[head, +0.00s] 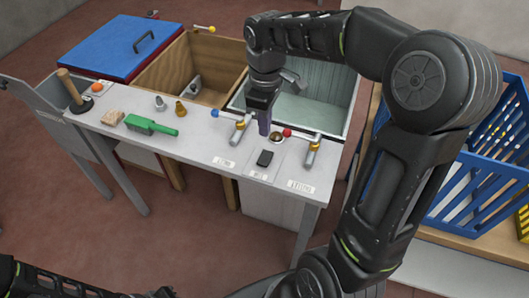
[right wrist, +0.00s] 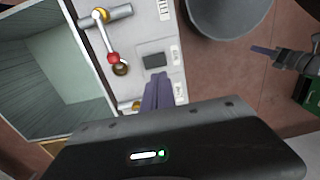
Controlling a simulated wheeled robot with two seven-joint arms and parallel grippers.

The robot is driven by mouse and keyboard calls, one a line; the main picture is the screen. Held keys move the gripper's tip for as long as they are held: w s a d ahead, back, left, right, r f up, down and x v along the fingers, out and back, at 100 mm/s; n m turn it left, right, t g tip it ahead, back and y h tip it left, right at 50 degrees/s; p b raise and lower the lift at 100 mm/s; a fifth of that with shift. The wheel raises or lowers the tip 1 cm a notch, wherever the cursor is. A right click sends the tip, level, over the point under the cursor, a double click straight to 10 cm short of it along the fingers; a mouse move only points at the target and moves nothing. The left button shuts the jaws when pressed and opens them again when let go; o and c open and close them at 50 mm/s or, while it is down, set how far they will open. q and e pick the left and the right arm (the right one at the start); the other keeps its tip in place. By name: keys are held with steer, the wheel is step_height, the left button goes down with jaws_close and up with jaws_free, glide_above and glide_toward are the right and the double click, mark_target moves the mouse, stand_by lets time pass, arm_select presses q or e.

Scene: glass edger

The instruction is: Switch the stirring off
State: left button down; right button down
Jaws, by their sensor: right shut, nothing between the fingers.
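A small black rocker switch (head: 265,158) sits on a pale plate near the front edge of the grey bench. It also shows in the right wrist view (right wrist: 154,60). I cannot tell which way it is tipped. My right gripper (head: 264,132) points down over the bench just behind the switch, shut and empty. In the right wrist view its fingertips (right wrist: 158,78) are close to the switch; I cannot tell if they touch. Small labels (head: 301,186) lie along the bench edge, too small to read. My left gripper (head: 150,292) is at the bottom edge, its jaws unclear.
A red-knobbed lever (head: 287,132) and a brown round knob (head: 277,138) are close by the right gripper. A blue-knobbed lever (head: 215,113) is left of it. A green-handled brush (head: 150,125) lies further left. Open bins (head: 190,70) stand behind the bench.

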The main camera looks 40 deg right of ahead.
mark_target(265, 161)
step_height(265, 161, down, 11)
steer(key=shift+s+a+f+p, duration=0.1)
steer(key=shift+p, duration=0.35)
steer(key=shift+s+a+f, duration=0.1)
steer(key=shift+s+f, duration=0.05)
stand_by(0.3)
